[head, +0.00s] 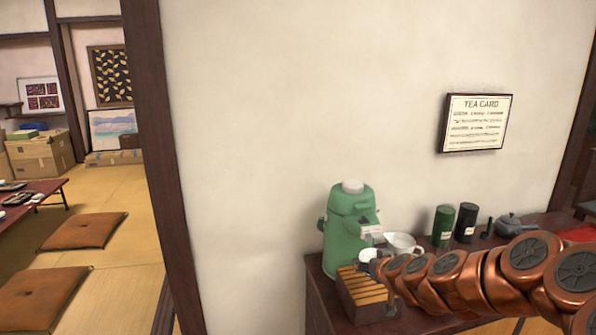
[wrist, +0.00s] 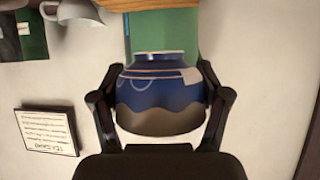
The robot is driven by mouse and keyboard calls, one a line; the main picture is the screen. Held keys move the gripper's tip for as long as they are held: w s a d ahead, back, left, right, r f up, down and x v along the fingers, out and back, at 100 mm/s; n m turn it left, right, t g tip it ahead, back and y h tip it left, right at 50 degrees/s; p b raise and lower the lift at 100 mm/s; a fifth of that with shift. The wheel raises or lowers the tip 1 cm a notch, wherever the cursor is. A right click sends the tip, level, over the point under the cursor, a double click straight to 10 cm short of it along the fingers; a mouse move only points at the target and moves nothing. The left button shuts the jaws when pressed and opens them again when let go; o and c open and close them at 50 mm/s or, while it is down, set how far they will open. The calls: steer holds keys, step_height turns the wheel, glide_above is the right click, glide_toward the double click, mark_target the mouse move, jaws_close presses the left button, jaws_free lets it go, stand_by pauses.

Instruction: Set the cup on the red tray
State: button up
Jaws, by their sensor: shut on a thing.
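A blue cup with a brown wavy lower part (wrist: 160,92) sits between the two fingers of my gripper (wrist: 156,80) in the wrist view. My gripper is shut on it, with one finger against each side. A red flat surface, seemingly the red tray (head: 578,234), shows at the far right of the counter, partly cut off by my arm.
A green dispenser (head: 350,225) stands behind the slatted wooden box (head: 360,291). A tea card (head: 476,123) hangs above.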

steer(key=p, duration=0.2)
steer(key=a+r+p, duration=0.1)
steer(key=p, duration=0.1)
steer(key=shift+s+a+r+m+h, duration=0.1)
steer(key=shift+s+r+m+h, duration=0.15)
steer(key=shift+m+h, duration=0.15)
steer(key=shift+s+a+m+h+p, duration=0.3)
steer(key=shift+p, duration=0.8)
